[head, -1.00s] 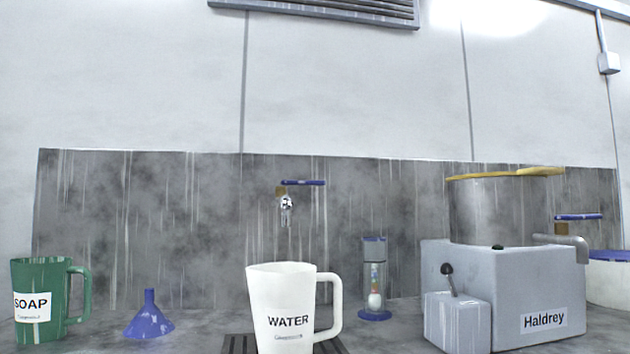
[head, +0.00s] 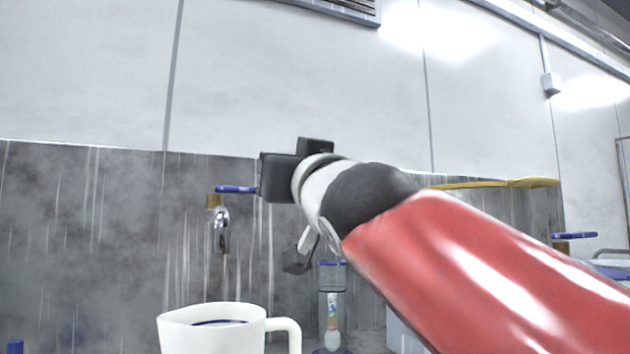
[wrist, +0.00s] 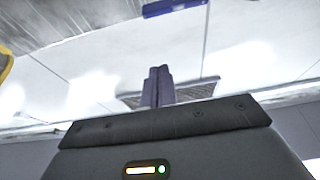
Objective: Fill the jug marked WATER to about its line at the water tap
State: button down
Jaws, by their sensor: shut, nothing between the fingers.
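The white WATER jug (head: 190,335) stands upright below the water tap (head: 222,228), its lower part and label out of frame in the head view. A thin dark blue line shows inside its mouth. I cannot tell its water level, or whether water runs from the spout. The tap's blue lever (head: 235,189) points right, its right end close to my gripper (head: 268,178). My fingers are hidden there; in the wrist view they are shut and empty (wrist: 157,86), with a blue bar (wrist: 175,7), apparently the lever, beyond their tips. I see a gap between them.
A sand-timer-like bottle (head: 332,310) with a blue cap stands right of the jug, partly behind my arm. My arm hides most of the grey machine with the yellow-rimmed drum (head: 490,184). Another blue tap lever (head: 574,236) is at the far right.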

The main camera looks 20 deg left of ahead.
notch_tip(320, 180, up, 4)
jog(key=p, duration=0.5)
send_over(245, 191)
jog(key=w+d, duration=0.1)
jog(key=d, duration=0.3)
jog(key=shift+w+d+f+b, duration=0.1)
jog(key=shift+f+b, duration=1.5)
jog(key=shift+f, duration=0.85)
